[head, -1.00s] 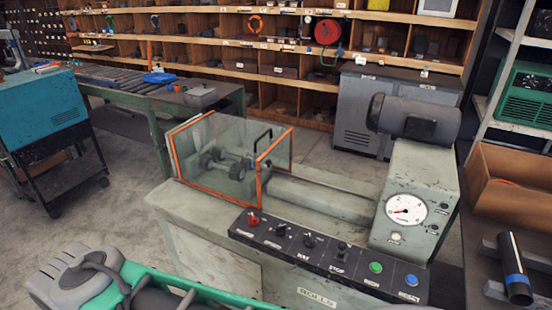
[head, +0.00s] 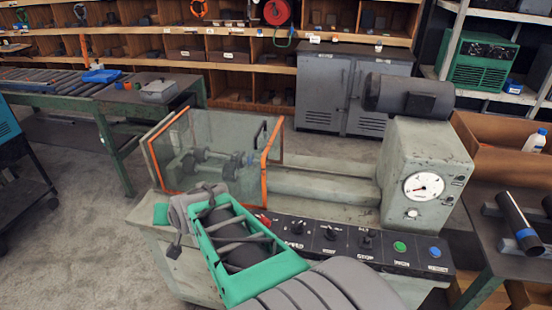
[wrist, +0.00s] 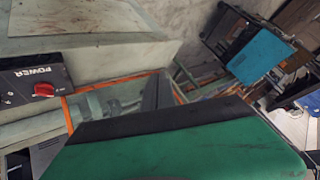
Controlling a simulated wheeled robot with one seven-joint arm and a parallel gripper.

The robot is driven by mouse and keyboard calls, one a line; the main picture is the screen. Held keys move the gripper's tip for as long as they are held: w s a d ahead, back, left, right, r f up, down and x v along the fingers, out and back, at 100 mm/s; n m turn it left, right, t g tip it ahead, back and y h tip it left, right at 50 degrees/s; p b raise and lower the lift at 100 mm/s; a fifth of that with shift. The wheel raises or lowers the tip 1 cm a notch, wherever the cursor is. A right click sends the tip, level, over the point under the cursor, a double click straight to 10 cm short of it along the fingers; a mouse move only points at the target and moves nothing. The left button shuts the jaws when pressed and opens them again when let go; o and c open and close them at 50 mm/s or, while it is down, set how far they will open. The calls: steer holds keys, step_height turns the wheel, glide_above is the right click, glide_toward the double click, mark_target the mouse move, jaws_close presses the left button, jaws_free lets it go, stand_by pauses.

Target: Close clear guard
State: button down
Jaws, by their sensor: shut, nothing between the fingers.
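The clear guard (head: 222,172) stands at the left end of the grey-green machine, around dark rollers (head: 190,160). It has orange-edged end panels and a black handle (head: 275,138) at its right end. Its panes are upright; I cannot tell whether a top pane covers it. In the wrist view an orange-edged clear pane (wrist: 110,100) shows below the machine's edge. My gripper (wrist: 155,92) shows there as dark fingers, shut and empty, over the pane area. I cannot tell whether they touch it. In the head view my green and grey arm hides the machine's front left.
A control panel with a red power knob (wrist: 43,89), a green button (head: 399,246) and a blue button (head: 435,252) runs along the machine's front. A gauge box (head: 424,187) stands at its right. A green bench (head: 125,105) is behind left. Open floor lies to the left.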

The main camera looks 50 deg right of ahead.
steer(key=w+d+f+m+t+h, duration=0.15)
steer(key=d+m, duration=0.35)
steer(key=d, duration=0.6)
steer(key=s+d+m+h+b, duration=0.1)
steer(key=s+d+m+h, duration=0.6)
steer(key=d, duration=0.4)
steer(key=s+d+m+h, duration=0.4)
steer(key=s+d+m, duration=0.4)
steer(key=d, duration=0.3)
steer(key=w+d+p, duration=0.4)
steer(key=w+d, duration=0.1)
steer(key=w, duration=0.5)
steer(key=shift+d+f+p, duration=0.15)
steer(key=shift+d+p, duration=0.15)
steer(key=shift+d, duration=0.05)
